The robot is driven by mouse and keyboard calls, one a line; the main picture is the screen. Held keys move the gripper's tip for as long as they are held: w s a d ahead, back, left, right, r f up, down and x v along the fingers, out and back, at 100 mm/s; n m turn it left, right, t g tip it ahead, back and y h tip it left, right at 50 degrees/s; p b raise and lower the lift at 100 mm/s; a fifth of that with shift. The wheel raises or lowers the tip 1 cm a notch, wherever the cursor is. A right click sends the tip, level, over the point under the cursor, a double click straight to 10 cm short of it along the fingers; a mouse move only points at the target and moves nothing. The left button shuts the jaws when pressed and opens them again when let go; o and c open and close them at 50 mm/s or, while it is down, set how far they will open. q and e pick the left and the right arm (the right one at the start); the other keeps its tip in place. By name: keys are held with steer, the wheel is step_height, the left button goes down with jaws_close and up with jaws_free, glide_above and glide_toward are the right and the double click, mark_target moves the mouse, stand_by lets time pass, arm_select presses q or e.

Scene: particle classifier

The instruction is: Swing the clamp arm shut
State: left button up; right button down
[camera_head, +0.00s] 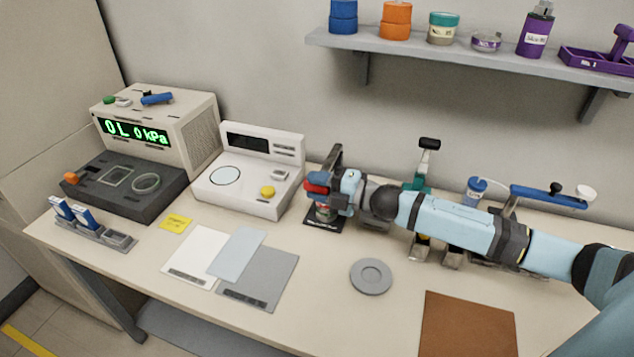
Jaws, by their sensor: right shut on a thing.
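My right arm comes in from the right. Its gripper (322,186) is shut on a red part (316,184) above a small black stand (322,222). A small jar-like piece (324,211) sits on the stand, just under the gripper. A dark upright (333,158) rises behind the gripper. The gripper covers much of this fixture, so I cannot tell the clamp arm's shape or angle for sure. My left gripper is not in view.
A white instrument (243,190) stands left of the stand. A teal press with a black handle (429,144) and a blue lever (545,197) are behind my right arm. A grey disc (371,276) and brown mat (468,326) lie in front. A shelf (470,57) hangs above.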

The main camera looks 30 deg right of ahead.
steer(key=shift+f, duration=0.3)
steer(key=c, duration=0.9)
jaws_free()
steer(key=shift+o, duration=0.3)
steer(key=shift+w+d, duration=0.1)
steer(key=b+v, duration=0.1)
steer(key=v, duration=1.2)
steer(key=shift+s+d, duration=0.2)
steer(key=shift+s, duration=0.2)
